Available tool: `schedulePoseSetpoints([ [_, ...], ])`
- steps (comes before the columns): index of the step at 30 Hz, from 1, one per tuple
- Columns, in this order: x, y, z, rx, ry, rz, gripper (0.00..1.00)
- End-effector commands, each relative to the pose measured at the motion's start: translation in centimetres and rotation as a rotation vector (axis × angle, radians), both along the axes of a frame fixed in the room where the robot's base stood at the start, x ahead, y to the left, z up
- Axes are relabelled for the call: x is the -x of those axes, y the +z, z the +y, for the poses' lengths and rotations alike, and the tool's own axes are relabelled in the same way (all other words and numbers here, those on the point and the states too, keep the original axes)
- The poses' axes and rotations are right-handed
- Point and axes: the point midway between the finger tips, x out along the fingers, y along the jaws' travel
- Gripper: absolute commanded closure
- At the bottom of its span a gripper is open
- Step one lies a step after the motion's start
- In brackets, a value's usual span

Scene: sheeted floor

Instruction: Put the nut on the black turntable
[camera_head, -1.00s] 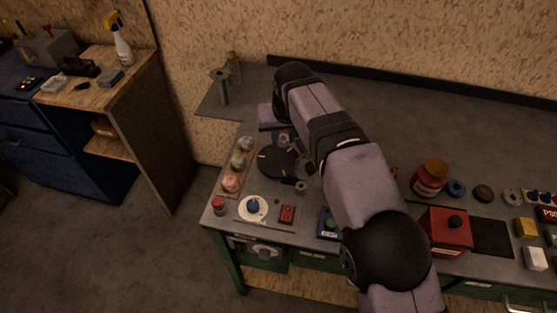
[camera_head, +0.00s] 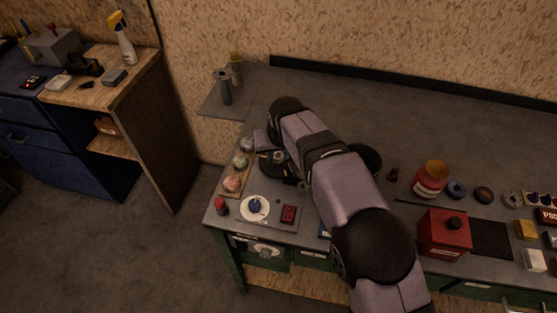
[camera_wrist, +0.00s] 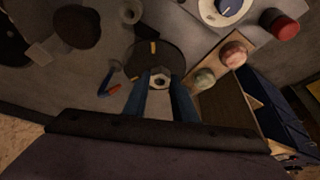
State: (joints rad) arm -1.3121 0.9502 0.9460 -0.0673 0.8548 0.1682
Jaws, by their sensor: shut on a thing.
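The nut (camera_wrist: 160,79) is a pale metal hexagon with a dark hole, held between the tips of my gripper (camera_wrist: 160,86) in the wrist view. The black turntable (camera_wrist: 171,54) is a dark round disc with a yellow mark. In the wrist view the nut overlaps the part of the disc closest to my fingers; I cannot tell whether it touches the surface. In the head view the turntable (camera_head: 267,168) is partly covered by my arm and gripper (camera_head: 279,158), and the nut is too small there to make out surely.
A wooden tray with several mottled balls (camera_head: 232,184) lies left of the turntable. A dark bowl (camera_head: 372,158) and red jar (camera_head: 429,181) stand right of my arm. An orange-handled tool (camera_wrist: 114,88) lies beside the disc.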

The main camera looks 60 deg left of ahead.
Motion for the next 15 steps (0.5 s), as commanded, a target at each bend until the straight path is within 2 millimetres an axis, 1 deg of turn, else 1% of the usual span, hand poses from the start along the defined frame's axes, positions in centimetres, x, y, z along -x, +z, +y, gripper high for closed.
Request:
schedulePoseSetpoints([
  [9,0.0,-3.2,-0.1,0.004,0.000,0.002,0.98],
  [15,0.0,-3.6,0.0,0.000,0.000,0.000,0.98],
])
